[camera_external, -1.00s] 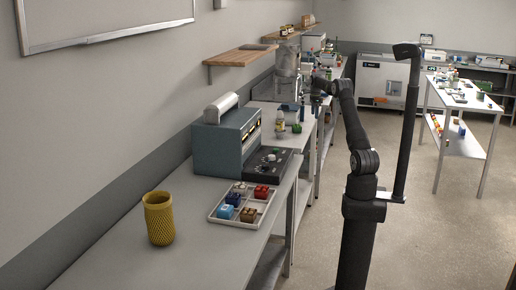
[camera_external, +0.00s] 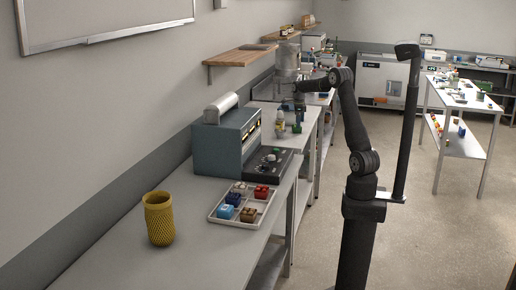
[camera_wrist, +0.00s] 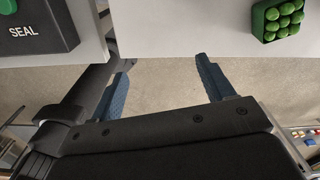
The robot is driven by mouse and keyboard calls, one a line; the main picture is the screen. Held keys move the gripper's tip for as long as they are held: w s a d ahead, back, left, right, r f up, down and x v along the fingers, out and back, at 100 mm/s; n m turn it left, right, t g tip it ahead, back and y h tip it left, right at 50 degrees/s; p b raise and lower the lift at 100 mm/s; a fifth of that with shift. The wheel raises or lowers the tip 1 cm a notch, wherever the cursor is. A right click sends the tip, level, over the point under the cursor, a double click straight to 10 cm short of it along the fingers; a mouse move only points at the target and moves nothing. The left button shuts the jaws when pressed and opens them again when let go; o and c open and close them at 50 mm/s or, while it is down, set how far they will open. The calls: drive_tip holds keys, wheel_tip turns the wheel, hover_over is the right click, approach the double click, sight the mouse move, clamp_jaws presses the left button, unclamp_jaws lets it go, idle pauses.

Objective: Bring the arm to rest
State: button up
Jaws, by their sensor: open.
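My gripper (camera_wrist: 160,82) is open in the wrist view, with its two blue fingers apart and nothing between them. Below the fingers the wrist view shows bare floor and the front edges of two white bench tops. In the external view my gripper (camera_external: 298,112) hangs at the end of the raised, bent arm, small and dark, close to the front edge of the benches by the wall. The details of the fingers are too small to make out there.
A green block with round bumps (camera_wrist: 277,18) sits on one bench top. A black panel with a green SEAL button (camera_wrist: 37,25) lies at upper left. A yellow ribbed cup (camera_external: 159,218), a sorting tray (camera_external: 222,218) and a blue-grey machine (camera_external: 213,150) stand on the nearer bench.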

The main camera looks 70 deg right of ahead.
drive_tip(key=w+a+r, duration=0.1)
drive_tip(key=a, duration=1.3)
drive_tip(key=w+a+r+m, duration=0.1)
drive_tip(key=a+r, duration=0.1)
drive_tip(key=a, duration=1.3)
drive_tip(key=shift+w+a+r+m, duration=0.25)
drive_tip(key=shift+w+m, duration=0.05)
drive_tip(key=shift+w, duration=0.05)
drive_tip(key=s+d+f, duration=0.1)
drive_tip(key=d, duration=1)
drive_tip(key=d+f, duration=0.2)
drive_tip(key=d, duration=0.8)
drive_tip(key=shift+s+d+f+n, duration=0.25)
drive_tip(key=shift+s+d+n, duration=0.15)
